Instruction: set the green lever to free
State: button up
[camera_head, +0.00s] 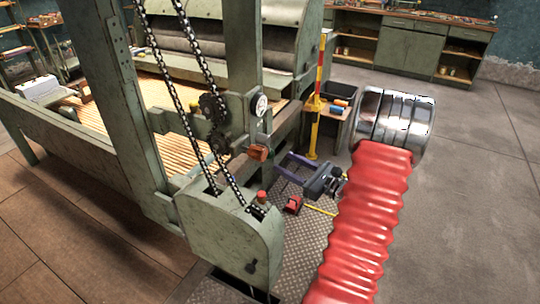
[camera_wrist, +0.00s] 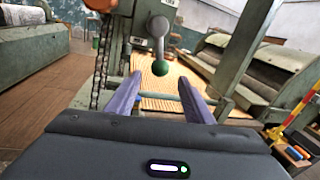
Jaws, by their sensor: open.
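The green lever (camera_wrist: 160,68) shows in the wrist view as a grey arm hanging down from a round pivot, with a dark green ball at its lower end. No position label is readable. In the head view I cannot make the lever out. My gripper (camera_wrist: 160,80) is open and empty, with its two purple fingers to either side of the ball in the picture. The ball appears beyond the fingertips; the exact gap is hard to tell. In the head view my gripper (camera_head: 281,164) points left toward the machine frame.
A machine housing (camera_head: 232,225) with chains and a red button (camera_head: 261,195) stands at front. A gauge (camera_head: 260,104) and an orange block (camera_head: 257,152) sit on the frame. A yellow post (camera_head: 316,110) stands behind my gripper.

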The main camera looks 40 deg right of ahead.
aim_at(270, 155)
jog(key=w, duration=0.5)
jog(key=w+a, duration=0.1)
jog(key=w, duration=0.2)
jog(key=shift+a, duration=0.1)
jog(key=shift+c, duration=0.6)
grip_shut()
